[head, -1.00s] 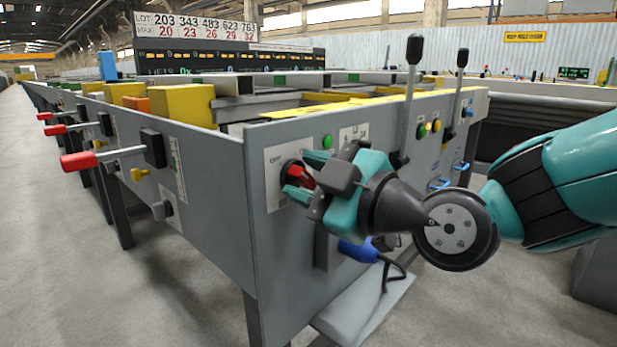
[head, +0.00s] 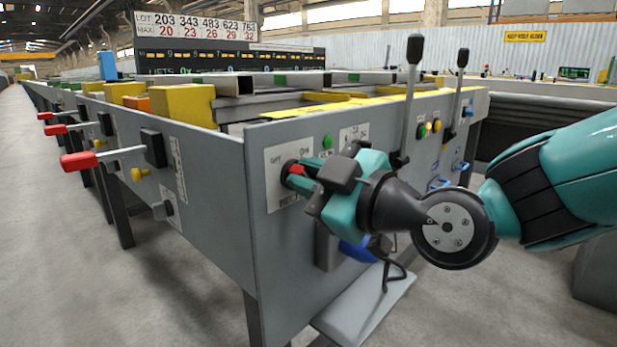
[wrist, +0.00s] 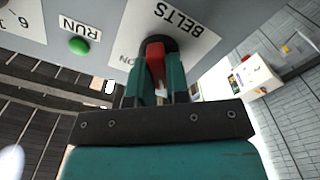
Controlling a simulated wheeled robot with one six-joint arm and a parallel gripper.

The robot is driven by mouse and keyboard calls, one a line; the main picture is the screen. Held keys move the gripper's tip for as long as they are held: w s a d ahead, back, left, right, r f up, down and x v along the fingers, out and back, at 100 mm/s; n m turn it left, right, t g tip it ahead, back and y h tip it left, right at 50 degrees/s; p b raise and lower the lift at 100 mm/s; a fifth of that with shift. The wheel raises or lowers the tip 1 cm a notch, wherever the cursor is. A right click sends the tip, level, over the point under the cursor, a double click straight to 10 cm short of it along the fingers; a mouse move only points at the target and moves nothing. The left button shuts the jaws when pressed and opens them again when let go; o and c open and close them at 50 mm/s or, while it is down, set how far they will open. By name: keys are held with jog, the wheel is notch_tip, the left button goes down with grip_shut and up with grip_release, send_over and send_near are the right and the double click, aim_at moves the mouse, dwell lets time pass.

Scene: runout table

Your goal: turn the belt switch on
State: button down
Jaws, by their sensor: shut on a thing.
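The belt switch is a red rotary handle (head: 297,170) on a black round base, on a white label plate (head: 277,192) near the left end of the grey end panel. In the wrist view the red handle (wrist: 155,62) sits between the two teal fingers, below the word BELTS. My gripper (head: 297,178) is shut on the handle. In the head view the handle points to the upper right, near the ON lettering; OFF is at the left of the plate. The fingers hide part of the handle and base.
A green RUN button (head: 327,142) is right of the switch. Two tall black-knobbed levers (head: 411,95) stand farther right on the panel. A blue-handled tool (head: 357,250) hangs below my gripper, above a grey shelf (head: 365,312). Red-handled levers (head: 78,161) stick out on the left side.

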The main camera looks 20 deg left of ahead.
jog(key=m, duration=0.4)
jog(key=shift+r+p, duration=0.1)
jog(key=shift+p, duration=0.2)
jog(key=m+p, duration=0.1)
jog(key=m, duration=0.3)
jog(key=shift+w+d+m, duration=0.1)
jog(key=shift+w+m, duration=0.05)
jog(key=shift+m, duration=0.25)
jog(key=m+p, duration=0.3)
jog(key=m, duration=0.2)
jog(key=shift+w, duration=0.1)
jog(key=shift+m+p, duration=0.55)
jog(key=shift+m, duration=1.15)
jog(key=c, duration=1.1)
grip_release()
